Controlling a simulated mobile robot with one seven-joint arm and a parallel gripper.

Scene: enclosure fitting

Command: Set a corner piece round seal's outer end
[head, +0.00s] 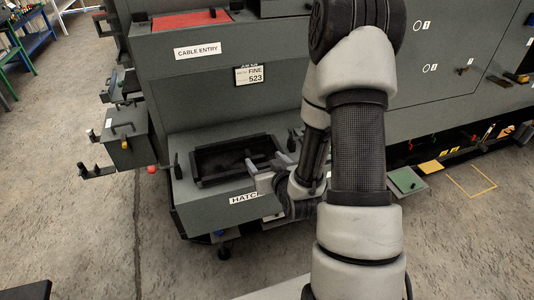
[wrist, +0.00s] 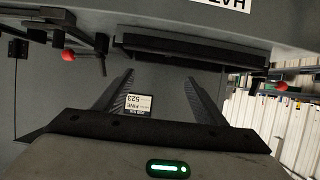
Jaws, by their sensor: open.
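A black rectangular seal (head: 200,182) frames the dark hatch opening on the low grey ledge. In the wrist view, a long dark bar (wrist: 195,49), which looks like one side of the seal, runs across the top. My gripper (head: 262,168) is at the right end of the hatch, partly hidden by my arm. In the wrist view, my gripper (wrist: 159,77) has its two dark fingers wide apart with nothing between them. The fingertips appear just short of the bar; I cannot tell the gap. I cannot make out a corner piece in either view.
A HATCH label (head: 244,197) is on the ledge front. Dark upright handles (head: 177,166) flank the opening. A grey box with a yellow knob (head: 125,144) juts out at left. A green pad (head: 406,181) and a yellow pad (head: 432,167) lie low at right.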

